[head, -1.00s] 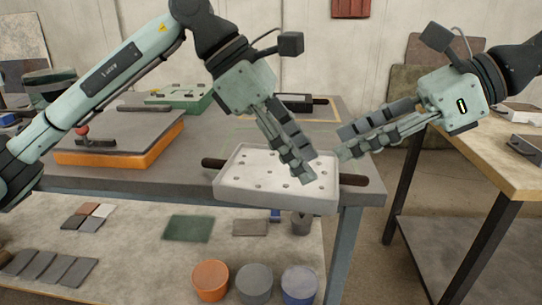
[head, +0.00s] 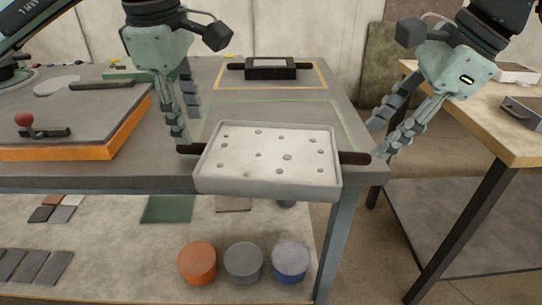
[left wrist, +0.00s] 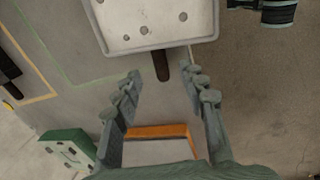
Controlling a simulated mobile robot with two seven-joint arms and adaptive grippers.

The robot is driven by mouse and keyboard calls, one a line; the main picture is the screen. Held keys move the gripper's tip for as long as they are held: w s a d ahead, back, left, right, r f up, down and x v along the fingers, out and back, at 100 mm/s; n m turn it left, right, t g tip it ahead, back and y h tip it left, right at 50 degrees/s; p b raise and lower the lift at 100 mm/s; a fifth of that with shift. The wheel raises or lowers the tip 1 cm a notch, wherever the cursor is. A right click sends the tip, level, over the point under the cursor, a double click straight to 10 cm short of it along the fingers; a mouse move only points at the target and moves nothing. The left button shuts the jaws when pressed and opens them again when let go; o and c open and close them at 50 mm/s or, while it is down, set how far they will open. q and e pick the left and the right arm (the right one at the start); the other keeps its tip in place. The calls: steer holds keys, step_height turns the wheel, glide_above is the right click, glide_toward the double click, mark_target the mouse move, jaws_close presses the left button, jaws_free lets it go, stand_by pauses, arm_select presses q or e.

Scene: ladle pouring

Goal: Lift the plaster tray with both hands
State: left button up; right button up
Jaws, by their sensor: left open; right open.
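The plaster tray (head: 268,187) is a pale, shallow tray with small round marks over its floor. It rests at the front right of the grey table, with a dark handle on its left (head: 190,149) and one on its right (head: 355,158). My left gripper (head: 186,130) is open at the left handle. In the left wrist view the handle's end (left wrist: 162,68) lies between the open fingertips (left wrist: 164,76), not clasped. My right gripper (head: 377,140) is open, just right of the right handle; whether its fingers straddle the handle is unclear.
A black-handled box (head: 270,68) sits behind the tray. An orange-edged slab (head: 62,148) lies to the left. A wooden table (head: 500,135) stands right, across a gap. Orange, grey and blue tubs (head: 243,262) stand on the lower shelf.

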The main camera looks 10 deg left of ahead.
mark_target(196, 144)
arm_select(q)
steer(key=f, duration=0.3)
steer(key=w+f, duration=0.1)
steer(key=f, duration=0.2)
steer(key=shift+w, duration=0.15)
arm_select(e)
steer(key=x, duration=0.6)
steer(key=shift+f, duration=0.1)
arm_select(q)
jaws_close()
arm_select(e)
jaws_close()
